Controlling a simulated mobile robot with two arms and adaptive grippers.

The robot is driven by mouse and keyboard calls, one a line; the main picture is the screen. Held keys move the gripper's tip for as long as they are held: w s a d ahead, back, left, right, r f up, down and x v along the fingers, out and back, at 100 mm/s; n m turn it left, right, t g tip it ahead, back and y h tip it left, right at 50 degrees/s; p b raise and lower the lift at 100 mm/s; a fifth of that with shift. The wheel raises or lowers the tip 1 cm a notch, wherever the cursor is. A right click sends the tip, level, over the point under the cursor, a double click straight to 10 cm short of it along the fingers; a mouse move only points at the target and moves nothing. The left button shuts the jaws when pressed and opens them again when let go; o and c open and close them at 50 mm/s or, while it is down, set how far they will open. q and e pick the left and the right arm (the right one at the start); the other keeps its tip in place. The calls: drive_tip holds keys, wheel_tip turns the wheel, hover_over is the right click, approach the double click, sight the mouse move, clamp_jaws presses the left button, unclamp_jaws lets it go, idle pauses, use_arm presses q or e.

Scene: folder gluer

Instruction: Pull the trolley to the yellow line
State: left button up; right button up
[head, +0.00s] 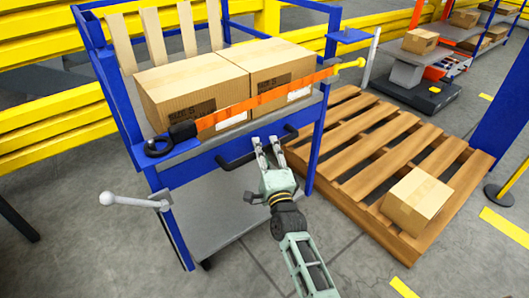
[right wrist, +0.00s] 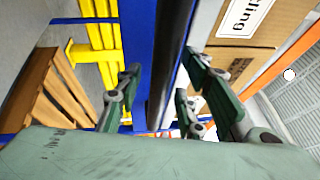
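The blue trolley (head: 165,217) stands at left centre, with two cardboard boxes (head: 195,85) on its upper shelf behind an orange strap (head: 250,105). A black handle bar (head: 236,162) runs across its near side and also shows in the right wrist view (right wrist: 170,55). My right gripper (head: 267,141) is at this bar. In the right wrist view its fingers are spread, with the bar between them; firm contact cannot be told. My left gripper is not in view. Yellow floor markings (head: 505,233) lie at the lower right.
A wooden pallet (head: 355,135) carrying a small box (head: 416,201) stands close to the trolley's right. Yellow barriers (head: 50,120) run behind. A grey lever with a ball end (head: 135,201) sticks out left of the trolley. The grey floor in front is clear.

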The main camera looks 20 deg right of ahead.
drive_tip(key=shift+w, duration=0.2)
drive_tip(key=shift+c, duration=0.3)
clamp_jaws()
